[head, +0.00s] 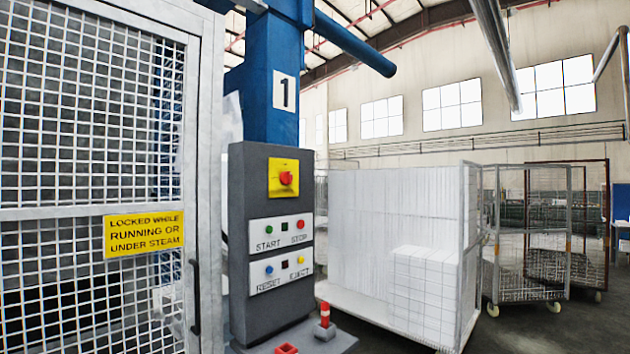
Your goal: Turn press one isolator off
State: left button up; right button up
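The press one isolator (284,178) is a red rotary knob on a yellow plate. It sits at the top of a dark grey control panel (240,215). The panel stands against a blue column (272,110) marked with a black 1 on white. Below the isolator are a START and STOP plate (281,232) and a RESET and EJECT plate (281,269). The knob is small here, and I cannot tell which position it is in. Neither of my grippers is in the head view.
A white mesh gate (92,100) with a yellow warning sign (144,232) and dark handle (195,298) fills the left. A cart of white foam blocks (385,230) stands right of the panel, with wire trolleys (525,240) beyond.

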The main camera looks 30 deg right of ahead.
aim_at(286, 178)
jog(key=z, duration=0.85)
